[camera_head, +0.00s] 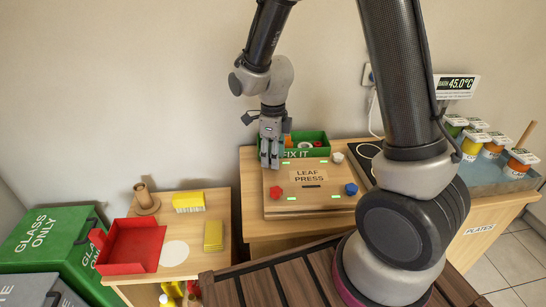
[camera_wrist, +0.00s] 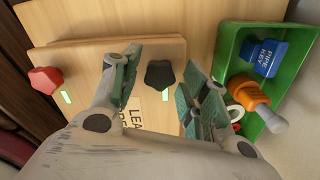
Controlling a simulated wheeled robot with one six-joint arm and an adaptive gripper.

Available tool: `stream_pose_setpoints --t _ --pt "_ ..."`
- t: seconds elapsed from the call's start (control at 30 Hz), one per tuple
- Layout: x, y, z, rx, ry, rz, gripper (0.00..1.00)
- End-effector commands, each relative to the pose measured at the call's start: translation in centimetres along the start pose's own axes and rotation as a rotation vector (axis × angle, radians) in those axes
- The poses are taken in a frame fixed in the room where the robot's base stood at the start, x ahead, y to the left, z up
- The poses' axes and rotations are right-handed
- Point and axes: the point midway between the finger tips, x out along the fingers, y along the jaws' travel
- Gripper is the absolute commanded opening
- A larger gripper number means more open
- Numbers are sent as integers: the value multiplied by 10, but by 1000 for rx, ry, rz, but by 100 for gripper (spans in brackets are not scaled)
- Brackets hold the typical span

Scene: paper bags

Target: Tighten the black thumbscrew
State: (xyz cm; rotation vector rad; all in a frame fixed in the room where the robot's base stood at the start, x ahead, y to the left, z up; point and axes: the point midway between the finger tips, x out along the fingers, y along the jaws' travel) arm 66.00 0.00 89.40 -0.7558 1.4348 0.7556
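The wooden leaf press (camera_head: 309,199) lies on a table, with star-shaped thumbscrews near its corners. The black thumbscrew (camera_wrist: 160,74) shows in the wrist view between my fingers, with a gap on each side. In the head view it is hidden by my gripper (camera_head: 269,164), which points down over the press's back-left corner. In the wrist view my gripper (camera_wrist: 157,88) is open and empty. I cannot tell how high its fingertips are relative to the knob. The red thumbscrew (camera_head: 276,192) is front left, the blue one (camera_head: 351,189) front right and the white one (camera_head: 338,158) back right.
A green "FIX IT" box (camera_wrist: 292,87) stands close behind the press, holding a blue pipe key (camera_wrist: 264,56) and an orange-handled tool (camera_wrist: 248,92). A tray (camera_head: 494,177) with several jars is at right.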

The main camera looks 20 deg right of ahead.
Motion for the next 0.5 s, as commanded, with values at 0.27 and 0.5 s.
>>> stream_pose_setpoints --t 0.27,0.5 --pt "-13 0 1 -1 -3 -2 45" --pt "-45 0 0 -2 -2 -1 45"
